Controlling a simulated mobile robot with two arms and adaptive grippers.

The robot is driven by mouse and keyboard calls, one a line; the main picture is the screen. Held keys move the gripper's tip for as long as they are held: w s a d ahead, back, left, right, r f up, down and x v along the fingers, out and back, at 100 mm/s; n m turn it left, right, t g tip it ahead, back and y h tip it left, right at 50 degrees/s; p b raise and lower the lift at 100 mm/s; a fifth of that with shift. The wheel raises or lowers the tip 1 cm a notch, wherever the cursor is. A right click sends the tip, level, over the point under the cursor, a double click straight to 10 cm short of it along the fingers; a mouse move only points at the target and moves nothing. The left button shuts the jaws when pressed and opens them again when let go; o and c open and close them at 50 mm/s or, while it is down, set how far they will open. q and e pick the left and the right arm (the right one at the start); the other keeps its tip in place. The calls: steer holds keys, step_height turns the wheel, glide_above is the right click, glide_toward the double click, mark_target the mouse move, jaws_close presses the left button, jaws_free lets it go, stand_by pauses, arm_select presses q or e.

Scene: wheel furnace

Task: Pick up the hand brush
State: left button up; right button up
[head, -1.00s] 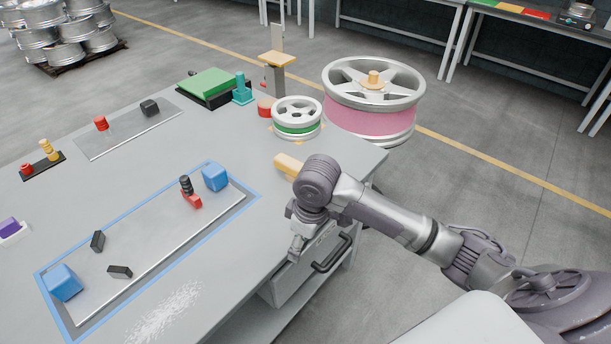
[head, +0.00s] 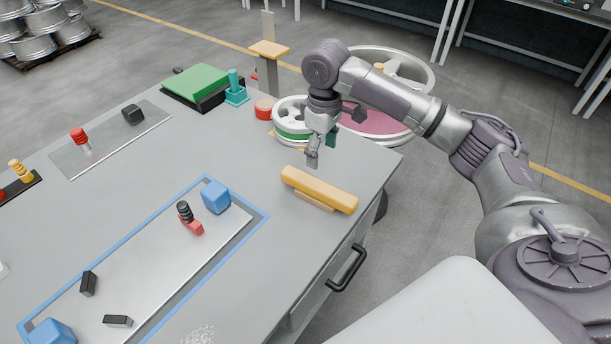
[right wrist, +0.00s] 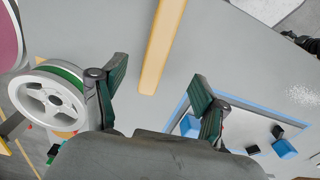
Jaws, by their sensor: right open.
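The hand brush (head: 320,190) has a long yellow-orange handle with a paler tan strip under it. It lies near the right edge of the grey table. In the right wrist view its yellow body (right wrist: 160,45) runs up out of the picture between the two fingers. My right gripper (head: 316,150) is open and empty, pointing down above the table, just behind the brush in the head view. Its dark green finger pads show apart in the right wrist view (right wrist: 158,80). My left gripper is out of view.
Small wheel (head: 290,122) stands close behind my right gripper, with a large pink-banded wheel (head: 380,122) beyond. A blue-bordered metal plate (head: 150,265) with blue cubes and small black pieces lies left of the brush. A drawer handle (head: 348,268) is below the table edge. White dust (head: 198,335) lies in front.

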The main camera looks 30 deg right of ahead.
mark_target(317, 184)
step_height(317, 184, down, 7)
steer(key=shift+f, duration=0.45)
steer(key=shift+w+f, duration=0.1)
steer(key=shift+f, duration=0.15)
steer(key=f, duration=0.2)
steer(key=f+p, duration=0.1)
steer(key=f, duration=0.1)
steer(key=shift+w+a+f, duration=0.15)
steer(key=shift+a, duration=0.05)
steer(key=shift+f, duration=0.3)
steer(key=shift+c, duration=0.2)
steer(key=c, duration=1.3)
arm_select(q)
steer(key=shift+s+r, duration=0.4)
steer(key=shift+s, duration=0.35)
